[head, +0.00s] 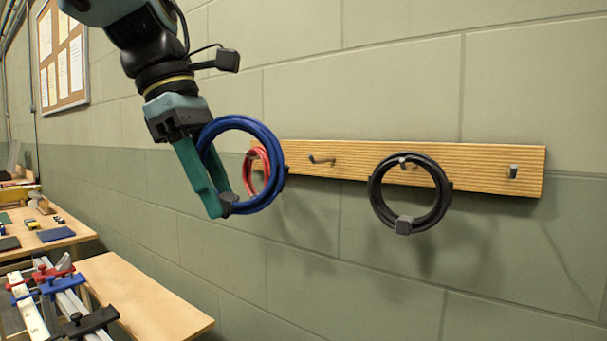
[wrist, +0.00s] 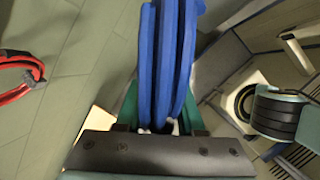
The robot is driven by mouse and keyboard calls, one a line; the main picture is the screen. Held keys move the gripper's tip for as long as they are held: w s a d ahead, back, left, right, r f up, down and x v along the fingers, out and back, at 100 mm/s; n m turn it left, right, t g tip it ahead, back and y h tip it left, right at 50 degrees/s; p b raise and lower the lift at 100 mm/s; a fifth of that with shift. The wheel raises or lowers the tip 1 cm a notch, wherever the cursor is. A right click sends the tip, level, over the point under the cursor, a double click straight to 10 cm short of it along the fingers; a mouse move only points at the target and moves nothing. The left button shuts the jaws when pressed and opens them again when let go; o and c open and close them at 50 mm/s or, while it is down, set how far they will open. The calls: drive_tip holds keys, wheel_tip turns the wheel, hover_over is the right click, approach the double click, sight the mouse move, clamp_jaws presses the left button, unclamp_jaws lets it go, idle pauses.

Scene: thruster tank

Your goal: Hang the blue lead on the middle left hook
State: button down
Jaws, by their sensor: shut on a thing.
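The blue lead (head: 278,170) is a coiled ring. My gripper (head: 217,205) is shut on its lower left side and holds it in the air in front of the rail's left part. In the wrist view the blue coil (wrist: 165,60) rises from between the green fingers (wrist: 160,122). The middle left hook (head: 322,160) is a bare metal hook on the wooden rail (head: 470,160), right of the blue ring and apart from it. The rail's left end is partly hidden behind the blue ring.
A red lead (head: 253,168) hangs at the rail's left end, seen partly through the blue ring; it also shows in the wrist view (wrist: 18,94). A black lead (head: 377,190) hangs on the middle right hook. The right hook (head: 513,171) is bare. Benches (head: 150,300) stand lower left.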

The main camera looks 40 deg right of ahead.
drive_tip(key=w+d+f+p, duration=0.1)
drive_tip(key=w+d+p, duration=0.1)
drive_tip(key=d, duration=0.5)
drive_tip(key=w+d+f+p, duration=0.2)
drive_tip(key=d+p, duration=0.1)
drive_tip(key=d, duration=0.5)
drive_tip(key=shift+p, duration=0.4)
drive_tip(key=shift+f, duration=0.2)
drive_tip(key=c, duration=0.5)
unclamp_jaws()
drive_tip(key=shift+f+b, duration=0.2)
drive_tip(key=shift+b, duration=0.6)
drive_tip(key=b+v, duration=0.1)
drive_tip(key=v, duration=1)
drive_tip(key=shift+a, duration=0.15)
